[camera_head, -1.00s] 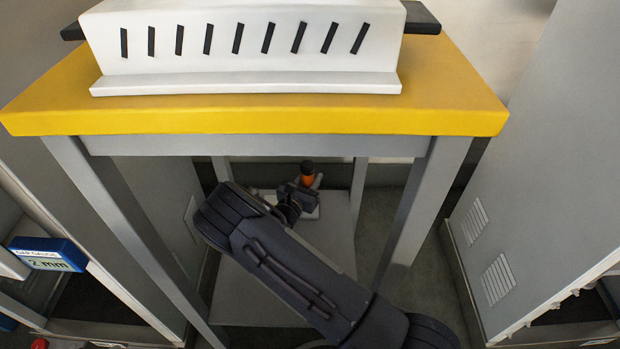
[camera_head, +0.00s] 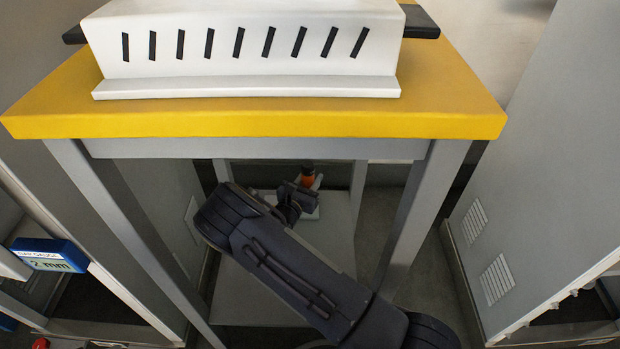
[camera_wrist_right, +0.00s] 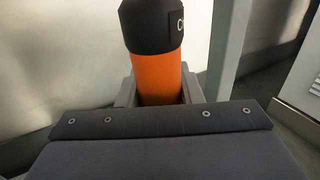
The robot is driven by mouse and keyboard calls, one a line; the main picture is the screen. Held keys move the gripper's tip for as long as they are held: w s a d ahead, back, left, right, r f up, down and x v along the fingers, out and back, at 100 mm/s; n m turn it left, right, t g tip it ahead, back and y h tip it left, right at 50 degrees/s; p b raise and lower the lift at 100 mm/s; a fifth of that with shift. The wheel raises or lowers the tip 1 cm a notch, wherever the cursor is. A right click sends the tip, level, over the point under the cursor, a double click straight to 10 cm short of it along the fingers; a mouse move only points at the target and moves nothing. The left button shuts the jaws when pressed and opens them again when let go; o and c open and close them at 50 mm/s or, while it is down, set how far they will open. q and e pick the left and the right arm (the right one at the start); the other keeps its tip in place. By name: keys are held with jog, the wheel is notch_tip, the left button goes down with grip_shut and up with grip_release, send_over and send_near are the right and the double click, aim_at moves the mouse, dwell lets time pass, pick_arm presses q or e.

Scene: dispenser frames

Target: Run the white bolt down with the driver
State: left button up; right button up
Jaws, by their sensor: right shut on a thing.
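My right gripper (camera_head: 304,192) reaches in under the yellow-topped table. It is shut on an upright driver (camera_head: 307,179) with an orange body and a black top. The driver also shows in the right wrist view (camera_wrist_right: 158,78), standing between the fingers, with part of a label on its black cap. The driver's lower end is hidden behind the gripper. A small pale plate (camera_head: 312,214) lies beneath the gripper on the lower shelf. The white bolt cannot be made out in either view. My left gripper is not in view.
The table (camera_head: 250,124) bears a white slotted housing (camera_head: 240,50). Its grey legs (camera_head: 432,190) stand on both sides of my arm. A grey cabinet (camera_head: 540,150) is at right. A blue gap gauge (camera_head: 48,254) sits at left. The lower shelf (camera_head: 250,290) is mostly bare.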

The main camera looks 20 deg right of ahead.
aim_at(310, 167)
jog(key=shift+r+p, duration=1.65)
jog(key=shift+r, duration=0.8)
